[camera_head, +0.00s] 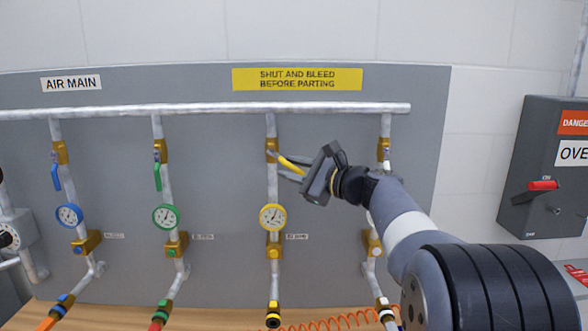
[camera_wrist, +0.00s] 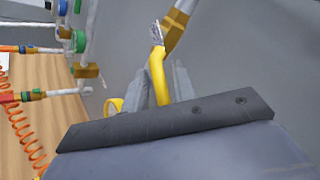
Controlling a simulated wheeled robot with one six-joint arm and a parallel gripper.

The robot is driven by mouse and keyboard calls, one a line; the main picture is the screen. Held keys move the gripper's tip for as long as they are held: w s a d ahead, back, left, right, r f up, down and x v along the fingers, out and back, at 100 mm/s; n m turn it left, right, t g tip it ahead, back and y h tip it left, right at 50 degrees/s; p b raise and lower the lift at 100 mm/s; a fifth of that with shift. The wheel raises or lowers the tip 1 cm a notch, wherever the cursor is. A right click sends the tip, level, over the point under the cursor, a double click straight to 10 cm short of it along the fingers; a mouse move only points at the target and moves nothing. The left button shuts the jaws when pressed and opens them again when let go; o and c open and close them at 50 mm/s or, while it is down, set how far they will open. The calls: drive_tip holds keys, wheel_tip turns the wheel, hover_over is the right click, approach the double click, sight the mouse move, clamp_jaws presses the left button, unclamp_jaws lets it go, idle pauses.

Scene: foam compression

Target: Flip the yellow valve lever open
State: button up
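The yellow valve lever (camera_head: 291,163) slants down and to the right from its brass valve (camera_head: 272,150) on the third pipe from the left. My gripper (camera_head: 289,168) comes in from the right, its fingers on either side of the lever. In the wrist view the yellow lever (camera_wrist: 157,77) lies between the two grey fingertips (camera_wrist: 163,80), and its valve (camera_wrist: 178,27) is at the top. The fingers look apart, with a narrow gap beside the lever; contact is not clear. The lever's lower end is hidden by the gripper body.
Blue (camera_head: 56,178) and green (camera_head: 157,177) levers hang on the pipes to the left. The yellow gauge (camera_head: 272,217) sits below my gripper. A fourth pipe (camera_head: 386,125) stands partly behind my arm. A grey switch box (camera_head: 545,165) is at right. An orange coiled hose (camera_head: 335,322) lies below.

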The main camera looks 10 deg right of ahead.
clamp_jaws()
drive_tip(key=shift+f, duration=0.1)
idle(0.3)
